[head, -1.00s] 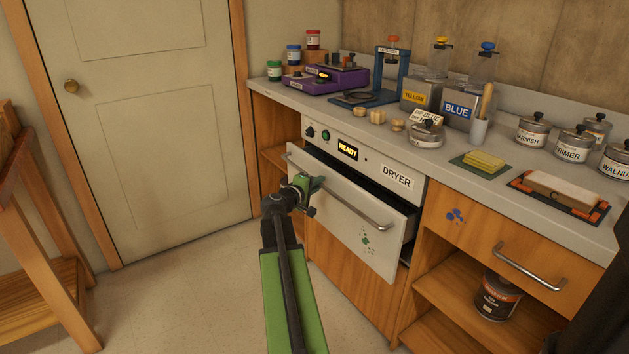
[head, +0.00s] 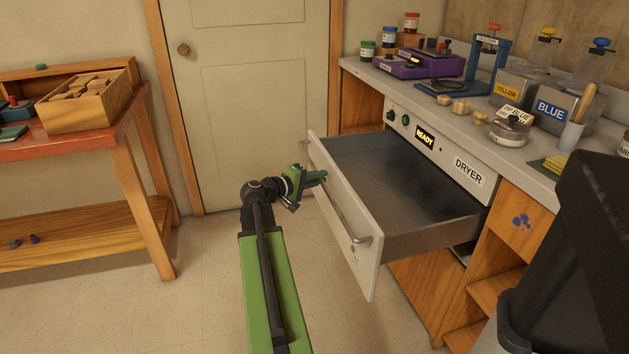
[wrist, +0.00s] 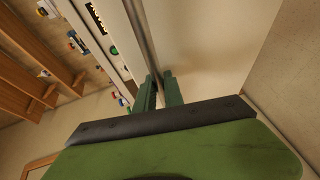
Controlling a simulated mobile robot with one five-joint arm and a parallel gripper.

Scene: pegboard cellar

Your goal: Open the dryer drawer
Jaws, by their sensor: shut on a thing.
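The dryer drawer (head: 345,222) is pulled far out of the dryer (head: 437,148) in the head view, and its grey interior looks empty. A long metal handle (head: 349,225) runs along its white front. My gripper (head: 318,178) is at the far part of this handle, shut on it. In the wrist view my green fingers (wrist: 159,90) are on either side of the handle bar (wrist: 139,35), beside the white drawer front (wrist: 195,45). The exact finger contact is small in the head view.
A wooden workbench (head: 125,150) with a wooden box (head: 88,103) stands at the left. A closed door (head: 255,100) is behind. The counter (head: 400,88) carries jars, tins and a purple device.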

